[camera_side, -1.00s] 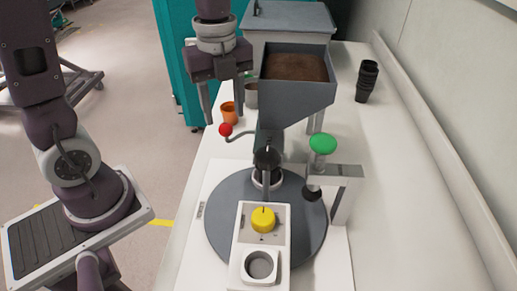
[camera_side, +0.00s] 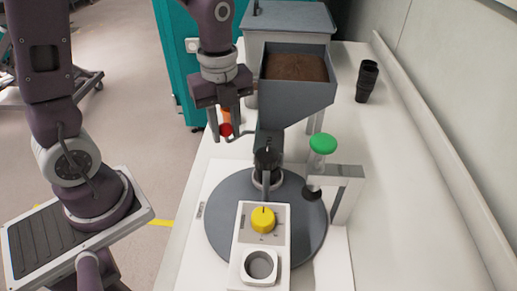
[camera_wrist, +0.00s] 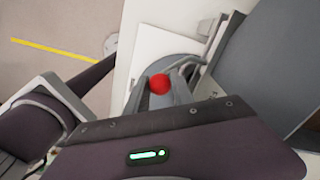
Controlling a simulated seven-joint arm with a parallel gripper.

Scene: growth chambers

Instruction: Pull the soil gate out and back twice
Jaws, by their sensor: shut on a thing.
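The soil gate's red ball knob (camera_side: 226,129) sits on a bent rod at the left of the grey hopper (camera_side: 297,88), which holds brown soil (camera_side: 296,67). My gripper (camera_side: 225,133) has come down over the knob and is shut on it. In the wrist view the red knob (camera_wrist: 159,84) lies between the two fingers of my gripper (camera_wrist: 160,88). The gate plate inside the hopper's chute is hidden.
A grey turntable (camera_side: 222,228) stands below the chute. A yellow dial (camera_side: 263,219) is on the white panel in front. A green-capped tube (camera_side: 323,144) stands right. Black pots (camera_side: 367,80) are stacked at the back right.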

